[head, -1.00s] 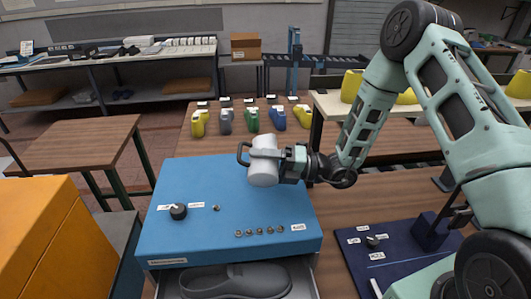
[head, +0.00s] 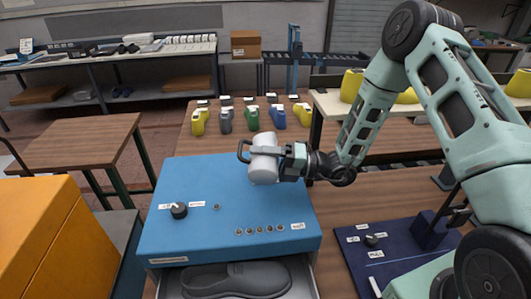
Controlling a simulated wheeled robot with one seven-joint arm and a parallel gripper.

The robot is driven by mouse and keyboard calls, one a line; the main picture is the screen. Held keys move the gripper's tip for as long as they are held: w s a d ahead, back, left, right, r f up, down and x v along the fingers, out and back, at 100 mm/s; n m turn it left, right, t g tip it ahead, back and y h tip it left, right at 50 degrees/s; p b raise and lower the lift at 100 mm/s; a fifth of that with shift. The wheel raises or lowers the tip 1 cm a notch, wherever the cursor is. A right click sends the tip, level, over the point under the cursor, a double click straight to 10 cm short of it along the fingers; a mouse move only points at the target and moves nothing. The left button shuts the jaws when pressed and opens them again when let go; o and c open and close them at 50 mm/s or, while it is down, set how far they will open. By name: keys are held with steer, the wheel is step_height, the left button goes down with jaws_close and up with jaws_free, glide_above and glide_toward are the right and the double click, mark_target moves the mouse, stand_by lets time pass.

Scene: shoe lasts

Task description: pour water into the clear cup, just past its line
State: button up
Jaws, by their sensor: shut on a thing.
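A white cylindrical jug (head: 263,168) with a dark handle loop at its upper left is held above the back right part of a blue box. My gripper (head: 284,161) is shut on the jug from its right side. The jug looks close to upright, with at most a slight tilt. I cannot see inside it, and no stream of water shows. I cannot make out the clear cup or its line in this view; it may be hidden or too small to tell.
The blue box (head: 176,238) has a knob (head: 179,210), a row of small buttons and an open drawer holding a dark shoe shape (head: 236,280). Several coloured shoe lasts (head: 252,118) stand behind. A dark blue panel (head: 352,262) lies right. An orange cabinet (head: 50,235) stands left.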

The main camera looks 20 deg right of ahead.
steer(key=shift+w+d+r+m+p, duration=0.15)
steer(key=shift+w+r+m+p, duration=0.25)
steer(key=shift+m+p, duration=0.45)
stand_by(1.0)
steer(key=b, duration=0.1)
steer(key=f+n+b, duration=0.1)
steer(key=s+f+n+b, duration=0.1)
steer(key=shift+s+a, duration=0.1)
steer(key=shift+a, duration=0.15)
steer(key=shift+f+n+b, duration=0.25)
steer(key=shift+n+b, duration=0.3)
steer(key=shift+n, duration=0.6)
step_height(320, 180, up, 2)
steer(key=shift+r+n+g+p, duration=0.1)
steer(key=shift+n+g+p, duration=0.3)
steer(key=shift+n+p, duration=0.3)
steer(key=shift+r+n, duration=0.2)
steer(key=shift+n, duration=0.5)
